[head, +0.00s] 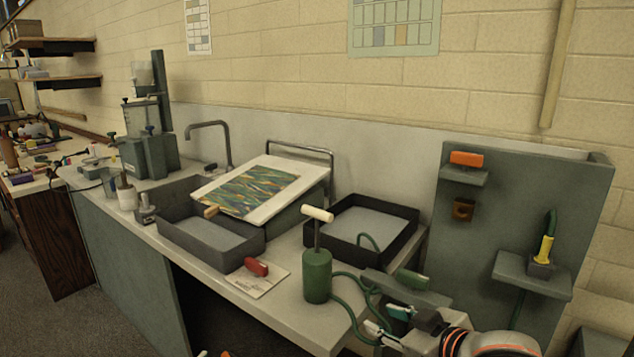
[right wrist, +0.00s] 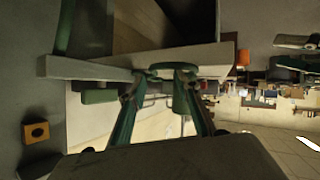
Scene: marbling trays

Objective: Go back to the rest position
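My right gripper (head: 386,320) is in front of the worktop's right end, low in the head view. Its two teal, pale-tipped fingers stand apart with nothing seen between them. The right wrist view also shows the fingers (right wrist: 162,78) spread, with a grey ledge close beyond them. A green hose from the green pump (head: 317,275) runs near the fingers in the head view; I cannot tell if it touches them. My left gripper is not in view; only small orange and pale bits show at the bottom edge.
A grey-green panel (head: 520,200) with small shelves, an orange-handled item (head: 466,158) and a yellow-and-green tool (head: 545,248) stands at right.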

